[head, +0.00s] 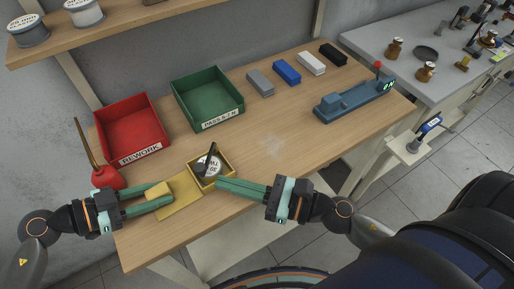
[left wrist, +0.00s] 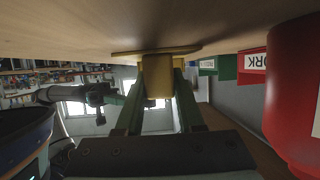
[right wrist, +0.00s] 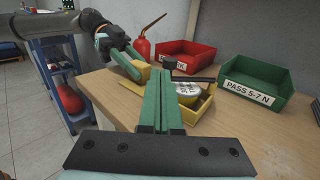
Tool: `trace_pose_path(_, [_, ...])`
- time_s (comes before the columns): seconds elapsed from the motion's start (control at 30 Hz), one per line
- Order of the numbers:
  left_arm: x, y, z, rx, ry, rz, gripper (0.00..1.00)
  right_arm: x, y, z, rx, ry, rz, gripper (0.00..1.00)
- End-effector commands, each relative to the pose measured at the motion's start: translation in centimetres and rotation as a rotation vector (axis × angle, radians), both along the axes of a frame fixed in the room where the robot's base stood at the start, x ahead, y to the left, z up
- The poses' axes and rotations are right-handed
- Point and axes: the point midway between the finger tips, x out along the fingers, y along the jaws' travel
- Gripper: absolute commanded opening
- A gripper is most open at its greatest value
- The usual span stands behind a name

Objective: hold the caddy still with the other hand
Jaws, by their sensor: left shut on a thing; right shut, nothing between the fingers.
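The yellow caddy (head: 187,190) lies near the front edge of the wooden bench. It has a flat plate with a raised block (left wrist: 157,82) at its left and an open box (right wrist: 199,110) at its right. In the box are a round item with a white label (head: 208,166) and a dark stick-like part. My left gripper (head: 155,194) is shut on the raised block, one finger on each side.
A red REWORK bin (head: 131,130) and a green PASS bin (head: 207,97) stand behind the caddy. A red oil can (head: 107,177) stands close to my left gripper. Coloured blocks (head: 287,73) and a blue device (head: 354,99) sit further right. The bench between is clear.

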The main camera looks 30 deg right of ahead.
Motion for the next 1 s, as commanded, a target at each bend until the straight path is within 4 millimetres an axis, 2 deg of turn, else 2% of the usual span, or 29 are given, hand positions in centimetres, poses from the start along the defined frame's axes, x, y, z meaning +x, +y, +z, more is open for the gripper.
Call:
trace_pose_path(0.2, [0.1, 0.1, 0.1, -0.002, -0.002, 0.004, 0.00, -2.6, -2.8, -0.1, 0.001, 0.006, -0.006, 0.00])
trace_pose_path(0.5, [0.2, 0.1, 0.1, -0.001, -0.002, 0.006, 0.00, -5.2, -5.7, 0.0, 0.000, 0.001, -0.005, 0.00])
trace_pose_path(0.93, [0.2, 0.1, 0.1, -0.001, -0.002, 0.006, 0.00, -5.8, -6.2, 0.1, 0.000, -0.001, -0.004, 0.00])
trace_pose_path(0.97, [0.2, 0.1, 0.1, -0.001, -0.002, 0.006, 0.41, -5.8, -6.2, 0.1, 0.000, -0.001, -0.004, 0.00])
trace_pose_path(1.0, [0.2, 0.1, 0.1, -0.001, -0.002, 0.006, 0.45, -5.8, -6.2, 0.1, 0.000, -0.001, -0.004, 0.00])
